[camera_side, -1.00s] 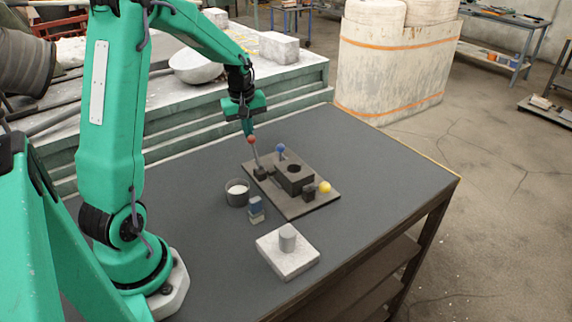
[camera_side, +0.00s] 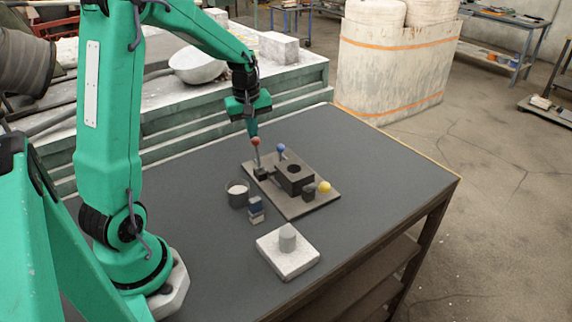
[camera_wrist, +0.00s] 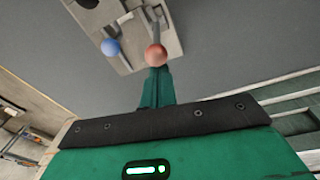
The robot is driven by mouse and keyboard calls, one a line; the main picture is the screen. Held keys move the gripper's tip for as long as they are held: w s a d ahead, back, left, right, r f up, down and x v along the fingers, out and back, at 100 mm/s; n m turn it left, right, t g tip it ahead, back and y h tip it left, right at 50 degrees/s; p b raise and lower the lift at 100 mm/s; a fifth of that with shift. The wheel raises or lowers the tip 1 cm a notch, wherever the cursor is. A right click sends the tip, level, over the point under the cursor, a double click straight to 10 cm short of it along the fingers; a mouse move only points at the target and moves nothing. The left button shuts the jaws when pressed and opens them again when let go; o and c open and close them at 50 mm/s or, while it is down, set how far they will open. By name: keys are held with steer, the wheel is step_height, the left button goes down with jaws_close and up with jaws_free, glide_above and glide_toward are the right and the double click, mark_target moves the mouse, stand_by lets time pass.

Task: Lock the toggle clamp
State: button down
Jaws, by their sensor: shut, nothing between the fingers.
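The fixture plate (camera_side: 313,205) lies on the table with a dark block (camera_side: 295,178) that has a round hole in its top. A lever with a red ball knob (camera_side: 255,141) stands nearly upright at the plate's left side. Blue (camera_side: 281,148) and yellow (camera_side: 324,187) ball knobs belong to other parts on the plate. I cannot tell from their look which lever is the toggle clamp. My gripper (camera_side: 253,131) is shut and empty, its tip right at the red knob. In the wrist view the red knob (camera_wrist: 155,55) sits just beyond the fingertips, and the blue knob (camera_wrist: 110,47) is to its left.
A dark cup with pale contents (camera_side: 237,193) and a small blue-and-grey block stack (camera_side: 256,210) stand left of the plate. A pale square block with a grey cylinder (camera_side: 287,238) is in front. The table's right side (camera_side: 395,175) is clear.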

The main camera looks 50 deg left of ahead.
steer(key=shift+s+d+r, duration=0.1)
steer(key=shift+d+r, duration=0.05)
steer(key=shift+d, duration=0.5)
steer(key=shift+d+r, duration=0.15)
steer(key=shift+d, duration=0.5)
steer(key=shift+w+a+r, duration=0.25)
steer(key=shift+a+r, duration=0.4)
steer(key=shift+r, duration=0.05)
steer(key=d+r, duration=0.5)
steer(key=d, duration=0.2)
steer(key=shift+s+d+r, duration=0.35)
steer(key=shift+s, duration=0.05)
